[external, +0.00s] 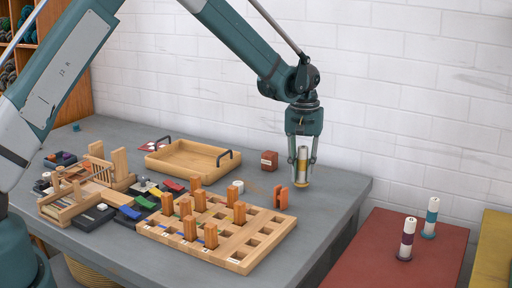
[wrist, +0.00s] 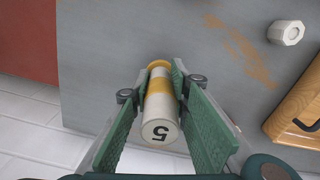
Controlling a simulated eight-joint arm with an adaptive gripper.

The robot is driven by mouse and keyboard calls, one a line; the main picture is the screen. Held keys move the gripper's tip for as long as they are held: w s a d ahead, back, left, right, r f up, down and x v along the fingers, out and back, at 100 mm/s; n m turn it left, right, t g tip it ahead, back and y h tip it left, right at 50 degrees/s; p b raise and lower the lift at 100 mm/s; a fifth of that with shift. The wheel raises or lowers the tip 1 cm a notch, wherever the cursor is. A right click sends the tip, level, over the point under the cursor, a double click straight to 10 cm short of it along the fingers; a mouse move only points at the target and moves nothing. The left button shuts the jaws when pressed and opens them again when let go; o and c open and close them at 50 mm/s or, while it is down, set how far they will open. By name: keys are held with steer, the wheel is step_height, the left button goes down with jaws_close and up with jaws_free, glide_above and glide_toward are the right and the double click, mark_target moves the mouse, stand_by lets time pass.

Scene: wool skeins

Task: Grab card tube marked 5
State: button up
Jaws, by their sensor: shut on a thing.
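The card tube marked 5 (external: 302,162) is a white cylinder with a yellow band and a yellow foot. It stands near the right end of the grey table. In the wrist view the tube (wrist: 159,122) shows the number 5 on its top face, between the two green fingers. My gripper (external: 302,160) points down, with its fingers on either side of the tube and shut on it. The foot appears at or very near the table top; I cannot tell whether it touches.
A wooden slotted rack (external: 228,258) with several upright blocks stands at the front. A wooden tray (external: 160,163) lies behind it. Two other tubes (external: 407,240) (external: 431,218) stand on a red surface (external: 375,245) at right.

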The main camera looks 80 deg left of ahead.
mark_target(303, 147)
step_height(303, 147, up, 8)
steer(key=shift+r+p, duration=0.15)
steer(key=shift+p, duration=0.35)
stand_by(0.5)
